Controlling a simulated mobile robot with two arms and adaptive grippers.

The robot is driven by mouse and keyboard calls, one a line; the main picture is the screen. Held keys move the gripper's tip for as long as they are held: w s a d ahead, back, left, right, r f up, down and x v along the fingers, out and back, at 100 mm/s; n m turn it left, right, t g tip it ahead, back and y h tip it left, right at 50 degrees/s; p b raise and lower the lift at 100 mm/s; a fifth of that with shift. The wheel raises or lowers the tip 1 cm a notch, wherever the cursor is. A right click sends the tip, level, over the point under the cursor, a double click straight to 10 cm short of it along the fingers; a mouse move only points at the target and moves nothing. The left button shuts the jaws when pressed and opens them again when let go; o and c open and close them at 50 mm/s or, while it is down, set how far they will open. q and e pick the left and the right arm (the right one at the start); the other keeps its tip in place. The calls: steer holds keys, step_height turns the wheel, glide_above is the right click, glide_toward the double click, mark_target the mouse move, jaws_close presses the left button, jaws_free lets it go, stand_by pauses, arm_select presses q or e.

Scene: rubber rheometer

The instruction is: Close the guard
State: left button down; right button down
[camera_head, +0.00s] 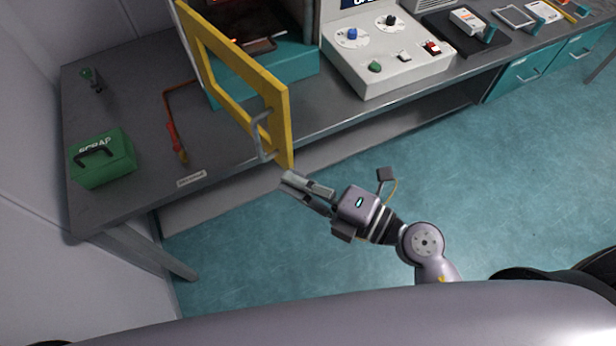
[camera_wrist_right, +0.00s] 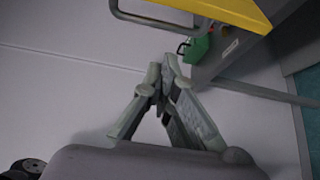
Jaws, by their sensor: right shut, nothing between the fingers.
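The guard (camera_head: 221,66) is a yellow frame with a window, swung out open from the front of the teal machine (camera_head: 285,66). Its grey bar handle (camera_head: 262,135) is near the frame's free end. In the right wrist view the guard (camera_wrist_right: 222,10) and its handle (camera_wrist_right: 160,20) show at the top edge. My right gripper (camera_head: 287,184) is shut and empty, just below and in front of the handle, and looks apart from it. Its fingertips (camera_wrist_right: 167,75) meet in the right wrist view. My left gripper is not in view.
A green scrap box (camera_head: 104,164) and a red-handled tool (camera_head: 177,146) lie on the grey bench (camera_head: 135,122) left of the guard. A control panel (camera_head: 391,63) with knobs and buttons stands right of the machine. The floor (camera_head: 440,150) before the bench is clear.

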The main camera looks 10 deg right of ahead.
mark_target(258, 149)
steer(key=w, duration=0.1)
steer(key=w+a+p, duration=0.1)
steer(key=w, duration=0.1)
steer(key=w+a+p, duration=0.1)
steer(key=w, duration=0.1)
steer(key=shift+w+a, duration=0.2)
steer(key=shift+a, duration=0.05)
steer(key=shift+w+d, duration=0.2)
steer(key=shift+d, duration=0.25)
